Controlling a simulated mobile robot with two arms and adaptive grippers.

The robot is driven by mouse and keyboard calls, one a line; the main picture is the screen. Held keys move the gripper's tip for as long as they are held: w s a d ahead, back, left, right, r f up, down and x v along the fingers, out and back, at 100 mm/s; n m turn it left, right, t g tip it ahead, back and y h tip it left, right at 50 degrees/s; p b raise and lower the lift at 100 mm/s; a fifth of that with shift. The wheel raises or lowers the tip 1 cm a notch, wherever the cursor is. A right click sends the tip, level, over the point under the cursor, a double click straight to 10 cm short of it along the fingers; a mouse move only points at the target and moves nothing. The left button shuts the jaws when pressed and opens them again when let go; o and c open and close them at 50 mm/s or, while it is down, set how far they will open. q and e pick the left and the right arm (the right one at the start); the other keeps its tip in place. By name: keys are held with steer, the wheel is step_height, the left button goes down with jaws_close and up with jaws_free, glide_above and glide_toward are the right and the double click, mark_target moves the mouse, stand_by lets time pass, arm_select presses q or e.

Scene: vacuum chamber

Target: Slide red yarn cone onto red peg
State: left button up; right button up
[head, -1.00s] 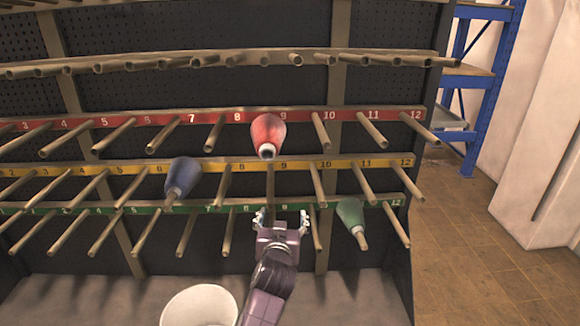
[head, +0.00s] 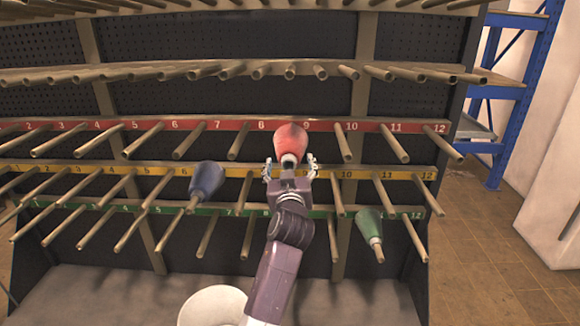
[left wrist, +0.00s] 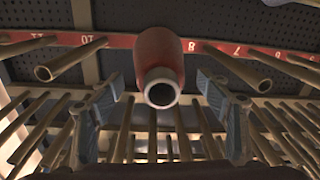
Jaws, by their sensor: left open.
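The red yarn cone (head: 290,138) sits at the red-labelled row of the rack, around position 9, with its narrow end toward me. In the left wrist view the red cone (left wrist: 160,66) is centred, its open end facing the camera. My left gripper (head: 290,168) is open just below and in front of the cone's narrow end. In the left wrist view its fingers (left wrist: 160,100) stand apart on either side of the cone, not touching it. The red row strip (head: 205,126) carries bare pegs on both sides; the peg behind the cone is hidden. My right gripper is not in view.
A blue cone (head: 207,178) sits on a yellow-row peg and a green cone (head: 369,225) on a green-row peg. Many bare pegs stick out around my arm. A white bucket (head: 213,305) stands below. Blue shelving (head: 500,95) is at the right.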

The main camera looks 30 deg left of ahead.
arm_select(q)
steer(key=shift+w+a, duration=0.2)
steer(key=c, duration=1.5)
steer(key=shift+r, duration=0.1)
steer(key=shift+c, duration=0.7)
steer(key=shift+b+x, duration=0.9)
steer(key=shift+x, duration=1.55)
steer(key=shift+f+b+x, duration=0.15)
steer(key=shift+b+x, duration=0.45)
steer(key=shift+x, duration=0.65)
steer(key=shift+f+b+x, duration=0.1)
steer(key=shift+b+x, duration=0.5)
steer(key=shift+x, duration=0.7)
steer(key=shift+w+d, duration=0.1)
steer(key=shift+d, duration=0.1)
steer(key=shift+w+a, duration=0.1)
